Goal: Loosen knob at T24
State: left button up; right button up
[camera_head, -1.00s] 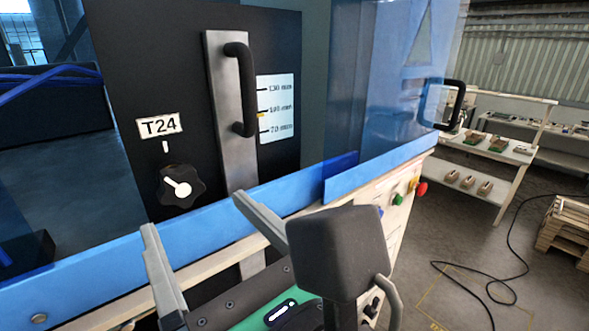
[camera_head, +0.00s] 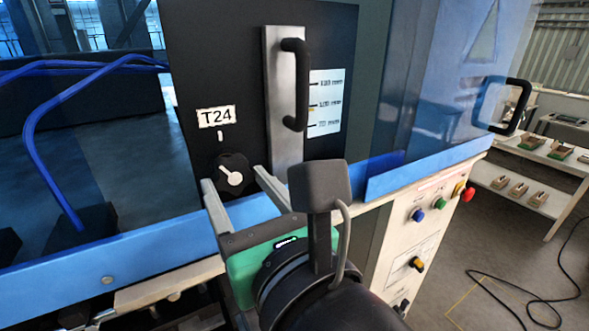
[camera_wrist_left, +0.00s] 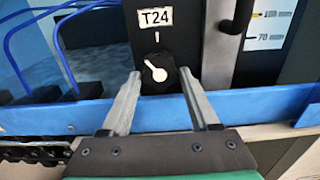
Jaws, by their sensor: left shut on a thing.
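The T24 knob (camera_head: 230,184) is a black lobed knob with a white pointer, on a black panel below the T24 label (camera_head: 216,117). The pointer's narrow end points up and left, away from the white tick above it. My left gripper (camera_head: 233,177) is shut on the knob, with one grey finger at its left and one at its right. In the left wrist view the knob (camera_wrist_left: 157,74) sits between the two fingertips. Part of the knob's edge is hidden by the fingers. My right gripper is not in view.
A blue rail (camera_head: 150,250) runs below the knob. A metal slide with a black handle (camera_head: 296,85) and a millimetre scale (camera_head: 326,103) stand right of it. A clear blue guard (camera_head: 440,80) is further right, above coloured buttons (camera_head: 440,204).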

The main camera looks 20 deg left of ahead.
pick_arm(q)
jog(key=shift+c, duration=0.9)
jog(key=shift+n, duration=0.3)
jog(key=n+b, duration=0.1)
jog(key=n, duration=0.1)
jog(key=shift+f+n+b, duration=0.1)
jog(key=shift+n+b, duration=0.2)
jog(key=shift+d+n+b, duration=0.1)
jog(key=shift+n+b, duration=0.55)
jog(key=shift+n, duration=1.15)
jog(key=shift+w, duration=0.1)
jog(key=o, duration=1.3)
jog(key=shift+o, duration=0.4)
